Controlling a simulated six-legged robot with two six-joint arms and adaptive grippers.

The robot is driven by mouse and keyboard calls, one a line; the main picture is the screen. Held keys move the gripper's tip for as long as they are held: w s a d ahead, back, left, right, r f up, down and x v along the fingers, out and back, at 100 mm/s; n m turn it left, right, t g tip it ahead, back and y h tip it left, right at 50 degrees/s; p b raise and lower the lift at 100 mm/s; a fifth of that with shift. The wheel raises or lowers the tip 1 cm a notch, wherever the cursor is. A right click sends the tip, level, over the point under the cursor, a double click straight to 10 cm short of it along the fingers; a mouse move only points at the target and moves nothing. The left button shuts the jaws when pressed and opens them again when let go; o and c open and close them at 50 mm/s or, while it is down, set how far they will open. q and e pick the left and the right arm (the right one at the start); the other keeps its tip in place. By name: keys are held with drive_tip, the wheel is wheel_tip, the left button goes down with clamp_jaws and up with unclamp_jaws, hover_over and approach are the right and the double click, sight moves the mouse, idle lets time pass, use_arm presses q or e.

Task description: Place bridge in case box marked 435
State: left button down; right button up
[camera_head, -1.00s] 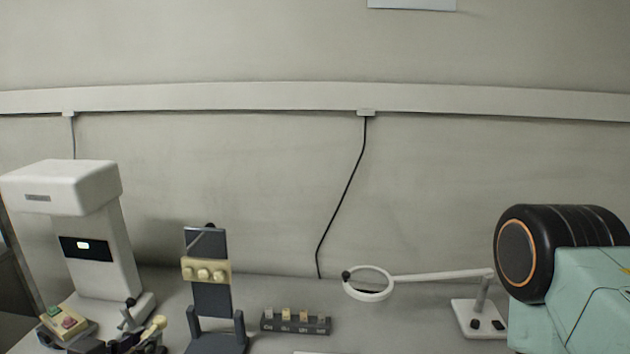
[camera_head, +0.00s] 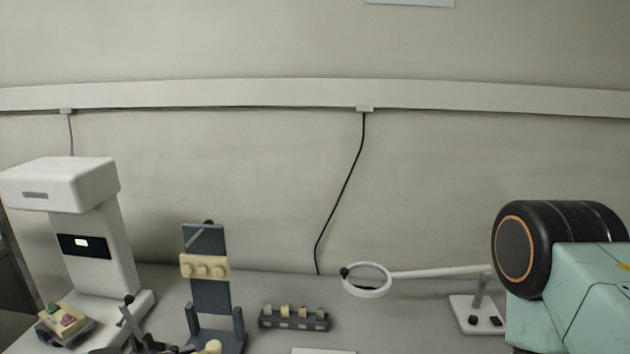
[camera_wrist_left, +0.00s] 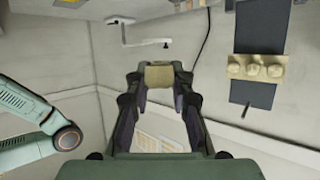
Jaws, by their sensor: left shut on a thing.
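My left gripper (camera_wrist_left: 158,92) is shut on a small tan piece, which I take to be the bridge (camera_wrist_left: 158,75), held at the fingertips in the left wrist view. In the head view, the bridge (camera_head: 212,347) and the dark gripper show only partly at the bottom edge, in front of a dark stand. Between the fingers in the wrist view, pale panels (camera_wrist_left: 155,143) lie beyond; I cannot tell what they are. I cannot make out a case box or the number 435. My right gripper is not in view.
The dark stand (camera_head: 209,298) carries a tan bar with round bumps (camera_head: 204,267). A white machine (camera_head: 105,250) stands left. A grey rack (camera_head: 294,323) holds several small blocks. A ring magnifier (camera_head: 367,293) stands right of it. A pale flat item (camera_head: 322,351) shows at the bottom.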

use_arm(q)
wheel_tip(320, 180, down, 11)
drive_tip(key=s+d+m+g+h+b, duration=0.1)
drive_tip(key=d+b, duration=0.1)
drive_tip(key=b, duration=0.8)
drive_tip(key=shift+r+m+b, duration=0.2)
drive_tip(key=shift+m+b, duration=0.1)
drive_tip(key=shift+g, duration=0.4)
